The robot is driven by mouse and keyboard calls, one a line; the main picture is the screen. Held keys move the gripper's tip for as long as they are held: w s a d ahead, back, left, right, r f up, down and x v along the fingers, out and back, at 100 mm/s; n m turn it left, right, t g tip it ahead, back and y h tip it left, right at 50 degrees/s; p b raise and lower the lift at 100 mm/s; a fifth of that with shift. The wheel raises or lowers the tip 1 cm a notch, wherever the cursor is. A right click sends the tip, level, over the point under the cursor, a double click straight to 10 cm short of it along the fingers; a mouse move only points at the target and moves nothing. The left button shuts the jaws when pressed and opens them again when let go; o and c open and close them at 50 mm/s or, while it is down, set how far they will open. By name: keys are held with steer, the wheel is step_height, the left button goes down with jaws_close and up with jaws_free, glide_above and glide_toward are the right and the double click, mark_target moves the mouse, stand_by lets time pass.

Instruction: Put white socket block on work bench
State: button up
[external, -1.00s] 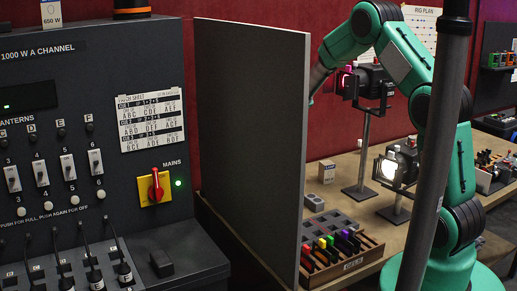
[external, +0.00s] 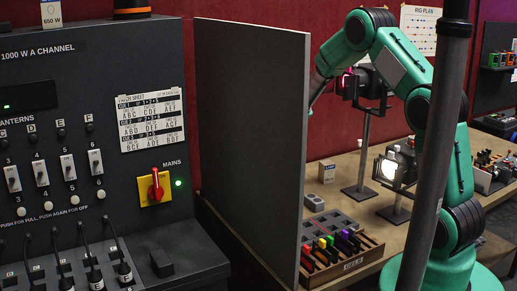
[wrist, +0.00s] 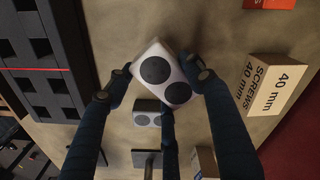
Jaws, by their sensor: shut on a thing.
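A white socket block (wrist: 162,72) with two dark round sockets is between the fingers of my gripper (wrist: 160,76) in the wrist view. It is tilted in the grip, and its height above the bench is hard to tell. There my gripper and the held block are hidden behind the grey panel.
A dark compartment tray (external: 340,243) with coloured pieces stands near the bench front. A screws box (wrist: 272,85) lies to the right in the wrist view. Lamps on stands (external: 395,170) stand behind the tray. The tall grey panel (external: 250,150) edges the bench's left side.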

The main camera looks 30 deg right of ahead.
steer(key=shift+f, duration=1)
steer(key=shift+f, duration=0.1)
steer(key=shift+f, duration=1.8)
steer(key=shift+f+b, duration=0.15)
steer(key=shift+b, duration=0.15)
steer(key=o, duration=1.3)
steer(key=shift+c, duration=0.2)
steer(key=shift+r+p, duration=0.6)
steer(key=shift+r, duration=5.55)
steer(key=shift+r, duration=0.1)
